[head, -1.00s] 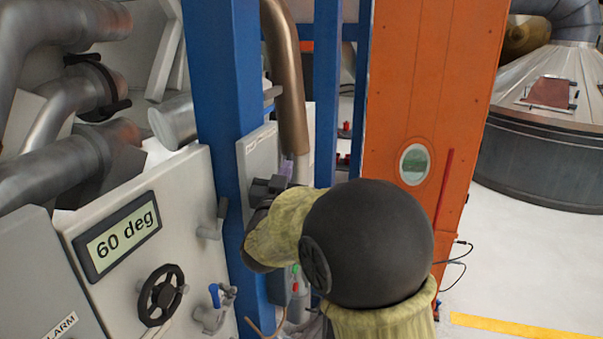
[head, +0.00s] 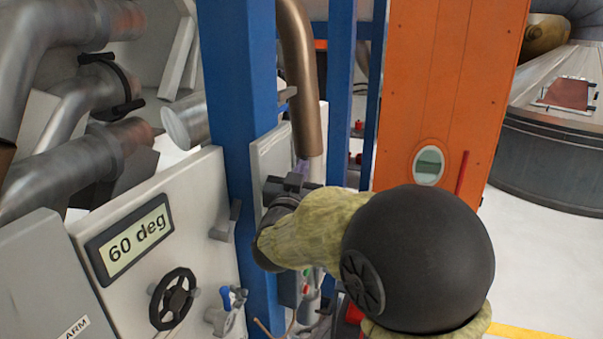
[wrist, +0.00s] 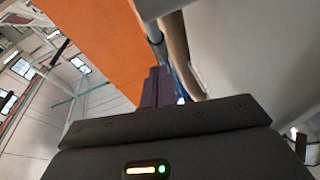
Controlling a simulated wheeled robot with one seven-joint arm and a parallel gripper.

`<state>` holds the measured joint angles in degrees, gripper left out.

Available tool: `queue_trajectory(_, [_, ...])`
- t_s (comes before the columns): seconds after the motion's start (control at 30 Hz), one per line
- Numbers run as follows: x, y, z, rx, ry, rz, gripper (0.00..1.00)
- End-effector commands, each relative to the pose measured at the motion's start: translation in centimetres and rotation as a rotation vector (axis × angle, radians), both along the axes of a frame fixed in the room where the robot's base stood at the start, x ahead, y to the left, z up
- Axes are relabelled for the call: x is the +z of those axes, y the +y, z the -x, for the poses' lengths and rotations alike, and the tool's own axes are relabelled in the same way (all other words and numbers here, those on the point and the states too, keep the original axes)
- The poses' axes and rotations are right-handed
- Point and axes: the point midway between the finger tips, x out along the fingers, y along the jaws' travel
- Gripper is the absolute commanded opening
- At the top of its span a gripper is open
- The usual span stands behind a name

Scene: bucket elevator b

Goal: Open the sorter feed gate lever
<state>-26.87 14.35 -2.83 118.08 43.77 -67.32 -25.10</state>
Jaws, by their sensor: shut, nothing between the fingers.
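My gripper (head: 301,172) is in the middle of the head view, in front of a small grey panel (head: 268,155) beside the blue post. Its dark fingers (wrist: 158,88) stand close together in the wrist view, shut with nothing between them. I cannot tell whether it touches the panel. No lever is clearly marked as the sorter feed gate lever. A grey lever handle (head: 228,222) sits on the white panel left of the post, apart from my gripper. My gripper and arm hide part of the small panel.
The white panel carries a "60 deg" display (head: 130,238), a black handwheel (head: 173,298) and a blue-handled valve (head: 228,298). The blue post (head: 243,100) and a brown pipe (head: 299,75) stand close to my gripper. An orange column (head: 445,90) is at right, with open floor beyond.

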Motion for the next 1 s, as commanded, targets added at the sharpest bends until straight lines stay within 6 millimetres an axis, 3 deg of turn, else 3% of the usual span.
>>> queue_trajectory(0.07, [1.2, 0.6, 1.0, 0.008, -0.005, -0.002, 0.00])
queue_trajectory(0.53, [-0.7, 2.5, 9.3, -0.002, -0.007, -0.003, 0.00])
queue_trajectory(0.7, [-0.7, 2.8, 10.4, -0.004, -0.004, -0.001, 0.00])
queue_trajectory(1.0, [-0.6, 3.0, 10.5, 0.000, -0.003, 0.000, 0.00])
